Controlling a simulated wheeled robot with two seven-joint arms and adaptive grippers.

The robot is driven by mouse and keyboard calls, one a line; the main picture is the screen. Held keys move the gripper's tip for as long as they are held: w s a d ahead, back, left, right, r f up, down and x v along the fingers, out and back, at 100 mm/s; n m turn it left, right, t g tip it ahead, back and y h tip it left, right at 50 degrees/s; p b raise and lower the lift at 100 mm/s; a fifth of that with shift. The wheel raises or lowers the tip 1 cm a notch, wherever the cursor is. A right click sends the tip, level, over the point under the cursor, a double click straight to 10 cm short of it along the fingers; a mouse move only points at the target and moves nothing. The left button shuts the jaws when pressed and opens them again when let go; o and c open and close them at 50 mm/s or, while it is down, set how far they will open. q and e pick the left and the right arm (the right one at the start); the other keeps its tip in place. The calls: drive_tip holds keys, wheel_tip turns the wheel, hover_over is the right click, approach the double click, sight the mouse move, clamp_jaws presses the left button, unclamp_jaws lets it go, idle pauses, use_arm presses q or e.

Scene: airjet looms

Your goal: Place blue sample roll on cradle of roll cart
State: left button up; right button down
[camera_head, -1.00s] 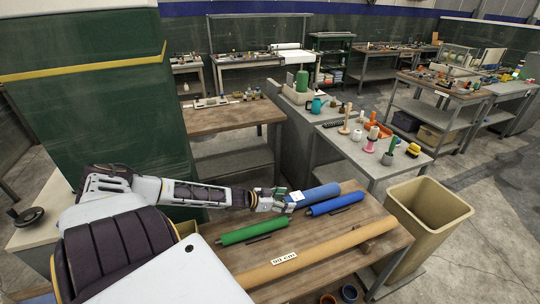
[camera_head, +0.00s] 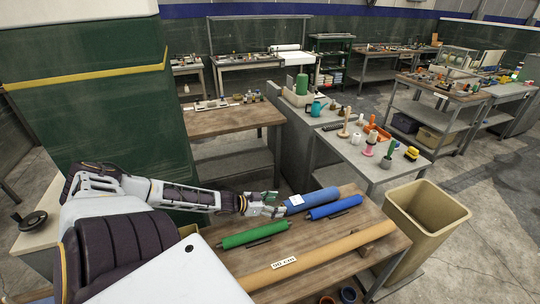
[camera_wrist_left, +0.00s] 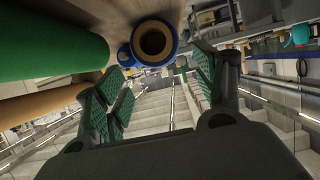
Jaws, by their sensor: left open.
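Two blue rolls lie side by side on a wooden table (camera_head: 335,240) in the head view: a lighter blue roll (camera_head: 322,197) with a white label and a darker blue roll (camera_head: 336,207) in front of it. My left gripper (camera_head: 272,204) is left of the lighter roll's near end, open and empty. In the left wrist view a blue roll's hollow end (camera_wrist_left: 171,41) shows beyond and between the open fingers of the gripper (camera_wrist_left: 156,88). I cannot make out the cradle of a roll cart. My right gripper is out of view.
A green roll (camera_head: 254,235) and a long tan roll (camera_head: 325,256) with a length label lie on the same table. A tan bin (camera_head: 428,222) stands at its right. A grey bench (camera_head: 350,160) with small items stands behind.

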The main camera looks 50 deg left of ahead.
use_arm(q)
drive_tip(key=shift+p+v, duration=0.7)
drive_tip(key=shift+v, duration=0.55)
